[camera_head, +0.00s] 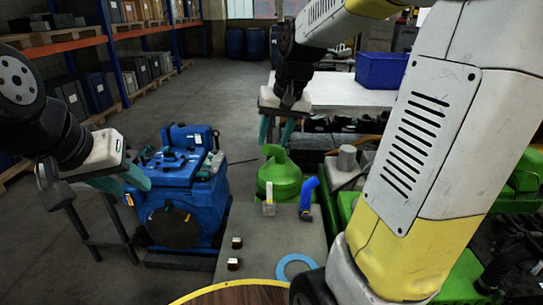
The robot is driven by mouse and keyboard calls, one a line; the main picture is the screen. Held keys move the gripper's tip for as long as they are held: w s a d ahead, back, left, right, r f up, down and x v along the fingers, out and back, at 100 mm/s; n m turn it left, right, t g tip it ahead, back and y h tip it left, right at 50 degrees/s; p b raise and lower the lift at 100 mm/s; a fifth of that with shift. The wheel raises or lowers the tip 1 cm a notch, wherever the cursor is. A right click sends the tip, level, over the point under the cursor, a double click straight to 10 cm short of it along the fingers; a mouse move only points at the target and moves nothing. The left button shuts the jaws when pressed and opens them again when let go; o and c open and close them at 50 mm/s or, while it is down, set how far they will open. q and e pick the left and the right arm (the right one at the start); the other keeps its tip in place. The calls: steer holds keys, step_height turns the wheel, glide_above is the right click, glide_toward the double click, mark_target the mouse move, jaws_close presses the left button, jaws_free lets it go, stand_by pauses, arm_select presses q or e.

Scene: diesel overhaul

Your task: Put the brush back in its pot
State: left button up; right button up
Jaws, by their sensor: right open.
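A small upright pale object with a yellowish lower part (268,199) stands on the grey bench top, in front of a green rounded vessel. It is too small to tell whether it is the brush, the pot or both. No other brush can be made out. My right gripper (277,131) points down above and behind it, open, with teal fingers apart and nothing seen between them. My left gripper (124,183) is at the left, in front of the blue engine and far from the pale object. Its finger gap cannot be judged.
The blue engine (182,190) stands left; a blue bin (381,70) is behind.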

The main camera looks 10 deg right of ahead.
steer(key=s+a+r+n+t, duration=0.1)
steer(key=s+a+r+t, duration=0.1)
steer(key=s, duration=1.3)
steer(key=shift+s+n+t, duration=0.3)
steer(key=shift+s+n, duration=0.1)
steer(key=shift+d+r, duration=0.1)
steer(key=shift+r, duration=0.05)
